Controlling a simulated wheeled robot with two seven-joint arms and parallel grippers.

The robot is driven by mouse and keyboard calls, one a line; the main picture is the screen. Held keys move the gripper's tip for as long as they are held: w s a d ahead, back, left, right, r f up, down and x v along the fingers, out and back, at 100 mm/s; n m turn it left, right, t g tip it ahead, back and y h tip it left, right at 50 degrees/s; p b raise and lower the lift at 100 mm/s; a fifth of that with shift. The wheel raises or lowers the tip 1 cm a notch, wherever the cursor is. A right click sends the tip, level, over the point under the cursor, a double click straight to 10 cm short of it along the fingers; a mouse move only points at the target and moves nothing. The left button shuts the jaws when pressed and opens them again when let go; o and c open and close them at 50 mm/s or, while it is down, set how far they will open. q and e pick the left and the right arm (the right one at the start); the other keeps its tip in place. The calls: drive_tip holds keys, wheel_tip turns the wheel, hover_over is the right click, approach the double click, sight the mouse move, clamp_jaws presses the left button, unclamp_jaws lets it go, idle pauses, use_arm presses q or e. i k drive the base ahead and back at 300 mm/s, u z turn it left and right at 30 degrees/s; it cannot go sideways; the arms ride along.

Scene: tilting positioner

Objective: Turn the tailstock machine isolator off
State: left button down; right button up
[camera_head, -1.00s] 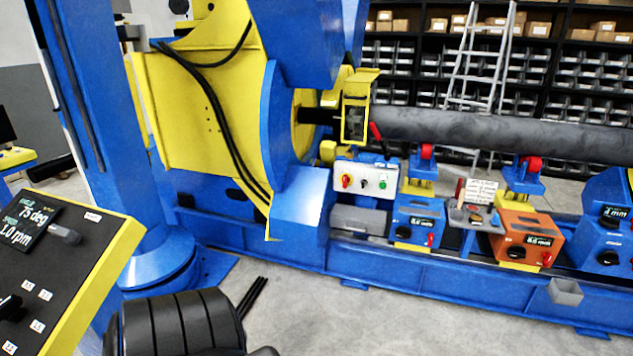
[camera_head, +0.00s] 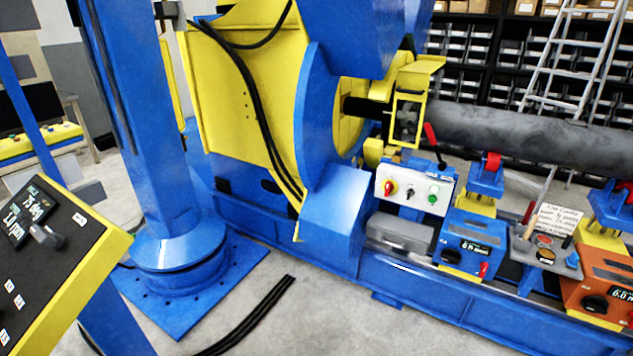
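A white control panel (camera_head: 414,190) is mounted on the blue machine beside the yellow faceplate housing. It carries a red rotary knob on a yellow plate (camera_head: 390,188), a small black switch (camera_head: 410,195) and a green button (camera_head: 433,199). Its labels are too small to read, so I cannot tell whether the red knob is the tailstock isolator or which position it is in. A blue box (camera_head: 470,245) to the right has a display, a black knob and a small red knob (camera_head: 484,269). Neither of my grippers is in view.
An orange box (camera_head: 600,285) with knobs stands at the right edge. A small stand (camera_head: 545,250) with a sign is between the boxes. A long grey pipe (camera_head: 520,128) runs behind. A black console (camera_head: 45,240) fills the lower left. Grey floor (camera_head: 330,315) is open in front.

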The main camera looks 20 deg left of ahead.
sight(389, 187)
drive_tip(key=u, duration=0.2)
drive_tip(key=i, duration=1.55)
drive_tip(key=z, duration=0.8)
drive_tip(key=i, duration=0.45)
drive_tip(key=z, duration=0.4)
